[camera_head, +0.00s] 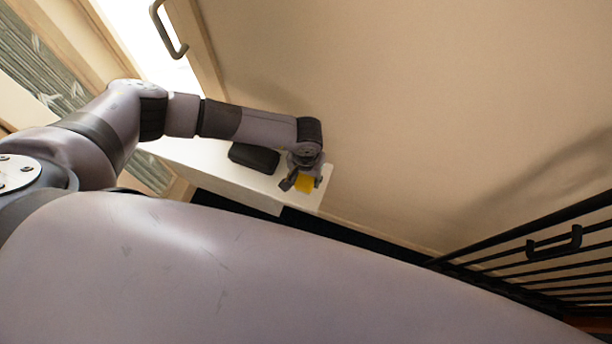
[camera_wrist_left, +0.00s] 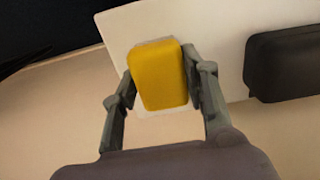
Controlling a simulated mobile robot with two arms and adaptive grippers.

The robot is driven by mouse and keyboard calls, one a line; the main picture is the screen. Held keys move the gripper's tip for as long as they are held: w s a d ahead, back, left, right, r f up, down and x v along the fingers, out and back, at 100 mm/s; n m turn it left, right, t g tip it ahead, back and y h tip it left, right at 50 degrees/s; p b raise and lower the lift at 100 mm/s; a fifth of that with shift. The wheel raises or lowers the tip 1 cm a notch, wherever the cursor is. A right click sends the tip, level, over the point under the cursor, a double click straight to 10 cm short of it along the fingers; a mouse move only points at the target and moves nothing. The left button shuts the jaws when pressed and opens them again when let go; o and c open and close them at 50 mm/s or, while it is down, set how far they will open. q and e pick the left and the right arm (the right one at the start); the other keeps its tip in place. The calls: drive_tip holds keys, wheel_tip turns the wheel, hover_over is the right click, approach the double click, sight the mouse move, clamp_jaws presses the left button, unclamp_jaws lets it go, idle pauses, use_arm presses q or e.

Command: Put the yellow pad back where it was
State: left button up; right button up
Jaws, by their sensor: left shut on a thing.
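The yellow pad (camera_head: 306,184) is a small rounded block at the right end of the white shelf in the head view. In the left wrist view the yellow pad (camera_wrist_left: 158,75) sits between the two fingers of my left gripper (camera_wrist_left: 160,84), which is shut on it. My left gripper (camera_head: 302,183) also shows in the head view, at the shelf's end. The white shelf (camera_wrist_left: 215,38) lies behind the pad; I cannot tell whether the pad touches it. My right gripper is not in view.
A black rounded pad (camera_head: 254,158) lies on the white shelf (camera_head: 210,158), left of my gripper; it also shows in the left wrist view (camera_wrist_left: 284,64). A beige wall (camera_head: 420,110) stands behind. A black railing (camera_head: 540,250) is at the lower right.

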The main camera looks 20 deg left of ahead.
sight(306, 178)
use_arm(q)
drive_tip(key=o, duration=1)
wheel_tip(306, 178, up, 12)
drive_tip(key=shift+b, duration=0.45)
